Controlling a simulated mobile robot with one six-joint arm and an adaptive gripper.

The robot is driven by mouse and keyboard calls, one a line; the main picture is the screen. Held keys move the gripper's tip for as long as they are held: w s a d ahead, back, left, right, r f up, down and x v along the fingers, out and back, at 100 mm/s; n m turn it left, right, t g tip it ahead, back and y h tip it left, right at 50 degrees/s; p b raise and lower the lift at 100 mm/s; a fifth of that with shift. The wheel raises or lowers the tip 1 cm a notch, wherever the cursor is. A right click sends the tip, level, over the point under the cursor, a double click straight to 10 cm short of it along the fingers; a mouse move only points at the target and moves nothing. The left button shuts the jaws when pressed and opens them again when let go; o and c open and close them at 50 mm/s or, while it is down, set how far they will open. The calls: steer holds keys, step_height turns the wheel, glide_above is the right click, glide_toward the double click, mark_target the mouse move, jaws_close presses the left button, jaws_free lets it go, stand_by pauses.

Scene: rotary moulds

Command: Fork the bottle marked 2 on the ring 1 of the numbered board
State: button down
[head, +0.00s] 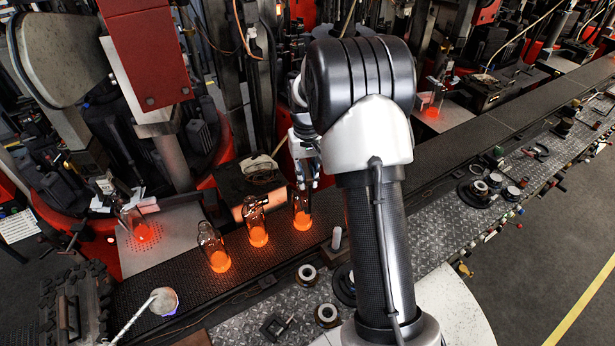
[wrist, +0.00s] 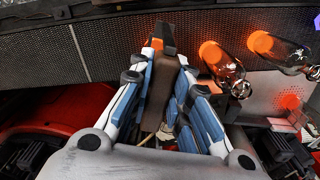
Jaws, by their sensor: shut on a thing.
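My gripper (wrist: 167,55) is shut on a narrow dark brown piece (wrist: 180,100), perhaps a tool; its far end is dark with an orange sliver beside it. In the head view my gripper (head: 305,180) is partly hidden by my arm, just above a clear bottle with a glowing orange base (head: 301,213). Two similar bottles, a middle one (head: 256,222) and a left one (head: 213,248), stand on the dark belt. They also show in the wrist view as a nearer (wrist: 222,65) and a farther bottle (wrist: 283,52). I cannot read any numbers, nor identify the numbered board.
Another glowing bottle (head: 135,222) stands on a perforated plate (head: 180,232) at the left. Pale rings (head: 307,274) lie on the metal bench in front. A ladle-like cup (head: 163,301) is at the lower left. Machine columns crowd the back.

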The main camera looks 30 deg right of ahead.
mark_target(302, 160)
steer(key=shift+w+d+p, duration=0.3)
steer(key=shift+w+p, duration=0.15)
steer(key=shift+w, duration=0.6)
steer(key=shift+w+d+p, duration=0.25)
steer(key=shift+w+p, duration=0.2)
steer(key=shift+w, duration=0.55)
steer(key=shift+w+d+p, duration=0.3)
steer(key=shift+w+p, duration=0.15)
steer(key=shift+w, duration=0.6)
steer(key=shift+r+p, duration=0.6)
steer(key=shift+r, duration=0.45)
step_height(302, 160, up, 7)
steer(key=p, duration=0.4)
steer(key=shift+f, duration=0.2)
